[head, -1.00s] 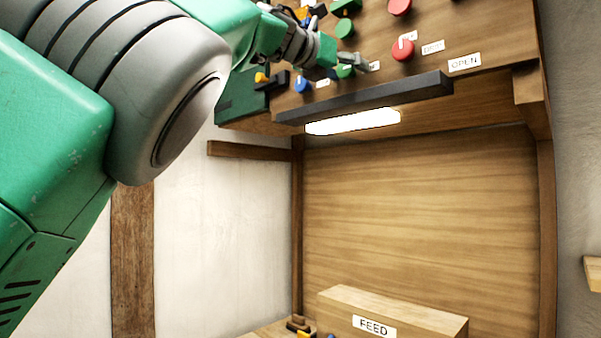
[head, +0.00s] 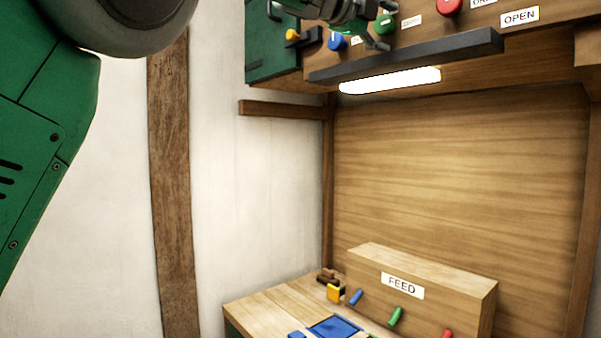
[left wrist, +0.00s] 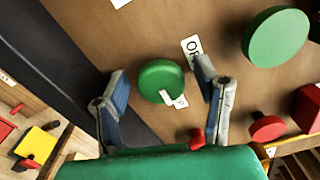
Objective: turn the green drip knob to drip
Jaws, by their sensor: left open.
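A round green knob (left wrist: 160,75) with a white pointer mark sits on the wooden panel in the left wrist view. A second label (left wrist: 191,49) beside the knob is partly covered by a finger. My left gripper (left wrist: 162,84) is open, with one finger on each side of this knob; contact is unclear. In the head view the left gripper (head: 377,27) is at the top edge by the green knob (head: 386,21). My right gripper is not in view.
A blue knob (head: 337,41) and a red knob (head: 449,5) flank the green one. A dark rail (head: 410,57) runs below them. A larger green knob (left wrist: 275,37) is close by. A FEED box (head: 425,285) stands on the bench below, with open space between.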

